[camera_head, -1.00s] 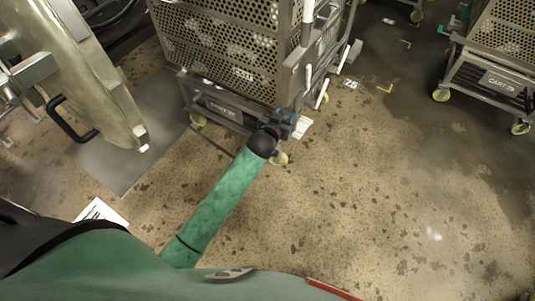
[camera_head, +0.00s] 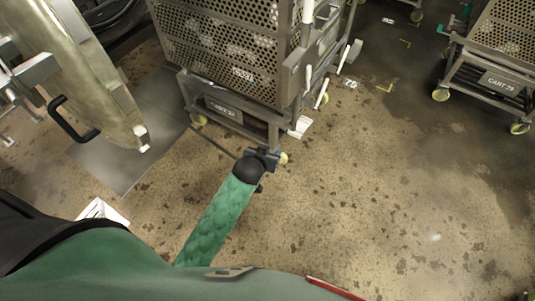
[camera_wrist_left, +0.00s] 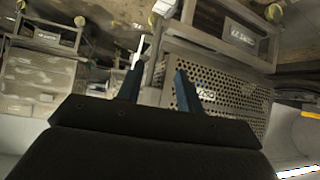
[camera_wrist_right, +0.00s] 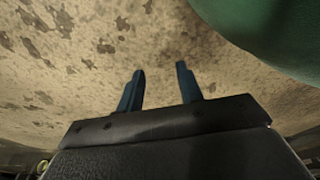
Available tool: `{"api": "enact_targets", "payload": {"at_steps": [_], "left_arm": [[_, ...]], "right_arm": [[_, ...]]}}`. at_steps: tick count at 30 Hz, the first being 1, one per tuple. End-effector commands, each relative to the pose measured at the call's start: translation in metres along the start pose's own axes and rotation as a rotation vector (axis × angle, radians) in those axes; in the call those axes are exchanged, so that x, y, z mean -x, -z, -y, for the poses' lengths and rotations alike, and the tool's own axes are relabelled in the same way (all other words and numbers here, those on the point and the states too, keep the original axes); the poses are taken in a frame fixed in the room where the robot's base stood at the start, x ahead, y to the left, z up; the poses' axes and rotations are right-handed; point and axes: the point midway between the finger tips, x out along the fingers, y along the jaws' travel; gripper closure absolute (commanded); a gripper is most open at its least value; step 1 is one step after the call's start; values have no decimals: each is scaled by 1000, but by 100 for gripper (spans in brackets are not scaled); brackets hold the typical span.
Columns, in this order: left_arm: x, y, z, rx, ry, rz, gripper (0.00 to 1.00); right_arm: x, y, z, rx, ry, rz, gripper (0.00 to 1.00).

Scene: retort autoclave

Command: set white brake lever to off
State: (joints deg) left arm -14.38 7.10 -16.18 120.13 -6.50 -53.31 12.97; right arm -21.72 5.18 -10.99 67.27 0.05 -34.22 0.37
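A perforated metal cart (camera_head: 290,118) stands at the upper middle in the head view. Several white bars are on its right end: an upright one (camera_head: 307,12), a short one (camera_head: 307,78), a slanted one (camera_head: 343,57) and a low one (camera_head: 322,93). I cannot tell which is the brake lever or how it is set. My left gripper (camera_head: 270,157) is low in front of the cart's near corner, apart from the white bars. In the left wrist view it is open and empty (camera_wrist_left: 156,82), with a white bar (camera_wrist_left: 138,52) beyond its fingers. My right gripper (camera_wrist_right: 161,80) is open over bare floor.
A round metal door (camera_head: 85,75) with a black handle (camera_head: 70,120) is at the left. Another cart (camera_head: 500,55) stands at the upper right. A small white plate (camera_head: 300,127) is by the near cart's corner. The floor at the right is clear.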

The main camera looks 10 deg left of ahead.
Motion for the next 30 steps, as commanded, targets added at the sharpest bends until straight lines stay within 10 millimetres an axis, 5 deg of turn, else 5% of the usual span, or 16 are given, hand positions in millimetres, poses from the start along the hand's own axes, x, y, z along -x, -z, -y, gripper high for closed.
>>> {"api": "enact_targets", "payload": {"at_steps": [13, 19, 23, 30], "left_arm": [[5, -7, 0, 0, 1, 25, 64], [0, -3, -4, 36, -25, -1, 100], [-12, 8, -15, 131, -94, -58, 100], [-35, 41, -37, 423, -287, -202, 100]], "right_arm": [[0, 0, 0, 0, 0, 0, 64], [9, 12, 5, -1, 6, -8, 64], [33, 40, 16, -3, 20, -23, 64], [116, 104, 46, -5, 64, -59, 64]]}}
